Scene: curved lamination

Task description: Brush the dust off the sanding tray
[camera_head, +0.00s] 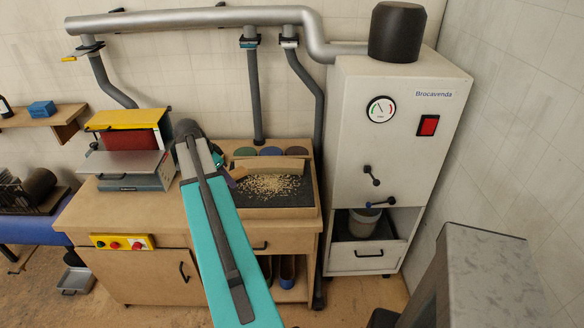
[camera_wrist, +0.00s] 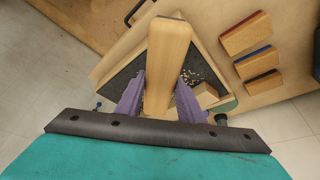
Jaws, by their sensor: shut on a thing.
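The sanding tray (camera_head: 299,197) is a dark surface in a wooden frame on the right of the bench, and it also shows in the wrist view (camera_wrist: 122,85). Pale dust (camera_head: 268,186) is heaped over its middle; a few specks (camera_wrist: 192,75) show in the wrist view. My gripper (camera_head: 231,178), with purple fingers (camera_wrist: 158,98), is at the tray's left side. It is shut on the pale wooden brush (camera_wrist: 169,60), which points away from my wrist over the tray. Its bristles are not clearly visible.
A yellow and red sander (camera_head: 130,140) stands left on the bench. Three coloured discs (camera_head: 271,151) line the tray's back. A tall white extractor cabinet (camera_head: 390,150) is close on the right. Grey hoses (camera_head: 256,95) hang behind. Several wooden blocks (camera_wrist: 245,34) lie right in the wrist view.

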